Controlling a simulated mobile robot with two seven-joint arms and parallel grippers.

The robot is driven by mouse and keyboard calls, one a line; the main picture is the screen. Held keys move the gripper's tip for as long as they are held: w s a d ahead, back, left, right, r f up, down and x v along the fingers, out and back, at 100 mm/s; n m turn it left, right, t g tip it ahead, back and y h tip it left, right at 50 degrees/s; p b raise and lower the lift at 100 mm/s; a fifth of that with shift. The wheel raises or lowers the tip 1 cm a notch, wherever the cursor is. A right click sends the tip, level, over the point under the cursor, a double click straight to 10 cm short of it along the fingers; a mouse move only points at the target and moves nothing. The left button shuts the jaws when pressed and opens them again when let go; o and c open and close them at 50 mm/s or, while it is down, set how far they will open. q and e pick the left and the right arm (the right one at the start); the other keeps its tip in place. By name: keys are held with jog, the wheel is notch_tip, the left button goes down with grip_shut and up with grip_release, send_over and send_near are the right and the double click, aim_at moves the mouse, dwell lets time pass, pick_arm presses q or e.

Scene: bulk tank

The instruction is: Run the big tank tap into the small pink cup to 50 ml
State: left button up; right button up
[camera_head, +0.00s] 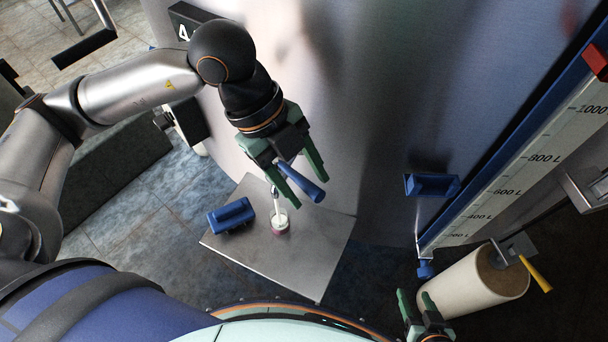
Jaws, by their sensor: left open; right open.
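The big tank (350,110) is a large grey metal wall across the middle. A blue tap lever (303,183) sticks out low on it. My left gripper (316,189) is open, with its green fingers on either side of the lever; I cannot tell whether they touch it. A narrow white streak (276,203) runs down from the tap into the cup, and white liquid shows inside. The level cannot be read. My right gripper (416,297) is open and empty at the bottom right.
A blue handled block (231,216) lies on the plate left of the cup. Another blue handle (432,185) is at the tank's right. A litre scale (530,165) slants down beside it.

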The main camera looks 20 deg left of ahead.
pick_arm(q)
grip_shut()
dwell(1.3)
